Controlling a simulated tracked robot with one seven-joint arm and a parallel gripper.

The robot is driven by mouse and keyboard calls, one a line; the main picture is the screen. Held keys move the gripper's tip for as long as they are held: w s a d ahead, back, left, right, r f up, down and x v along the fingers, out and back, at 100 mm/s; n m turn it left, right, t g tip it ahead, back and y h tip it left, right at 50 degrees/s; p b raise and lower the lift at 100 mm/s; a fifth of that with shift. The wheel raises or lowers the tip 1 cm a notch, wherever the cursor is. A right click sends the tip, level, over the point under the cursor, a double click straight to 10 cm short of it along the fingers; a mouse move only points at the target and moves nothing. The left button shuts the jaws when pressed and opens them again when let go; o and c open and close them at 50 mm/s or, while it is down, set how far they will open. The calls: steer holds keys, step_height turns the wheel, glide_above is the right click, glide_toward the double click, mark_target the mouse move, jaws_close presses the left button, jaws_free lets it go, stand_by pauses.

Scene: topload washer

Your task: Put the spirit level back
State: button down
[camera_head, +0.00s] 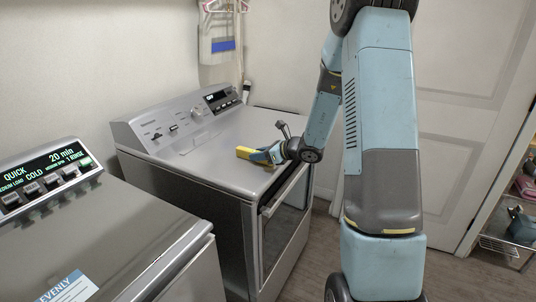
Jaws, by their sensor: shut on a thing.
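The spirit level (246,153) is a yellow bar over the front part of the grey top of the second machine. My gripper (262,156) is at its right end and shut on it. My fingers and wrist hide that end of the level. I cannot tell whether the level rests on the machine top or is held just above it.
The grey machine (200,190) has a raised control panel (190,118) at its back. A topload washer (110,235) with a lit display (45,172) stands at the near left. Hangers and a bag (217,35) hang on the wall. A wire shelf (503,242) is at the right.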

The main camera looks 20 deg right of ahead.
steer(key=shift+f, duration=0.15)
steer(key=c, duration=0.8)
jaws_free()
